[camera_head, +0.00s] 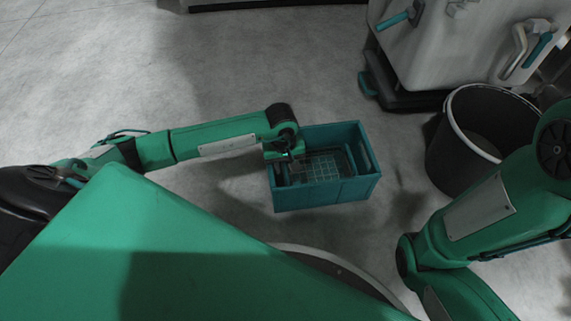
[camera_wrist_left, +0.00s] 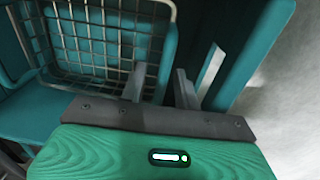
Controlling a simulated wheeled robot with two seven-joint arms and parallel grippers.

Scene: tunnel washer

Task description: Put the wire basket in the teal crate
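The teal crate (camera_head: 330,194) stands on the floor in the middle of the head view. The grey wire basket (camera_head: 322,168) shows inside its walls; I cannot tell if it lies fully flat on the crate floor. My left gripper (camera_head: 284,158) is over the crate's left end. The crate's wall (camera_wrist_left: 245,45) is at right. My right arm is at lower right; its gripper is not visible.
A dark round bin (camera_head: 440,150) stands right of the crate. A light grey machine (camera_head: 440,50) with teal handles stands behind it at upper right. The concrete floor (camera_head: 120,70) is clear at left and behind the crate.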

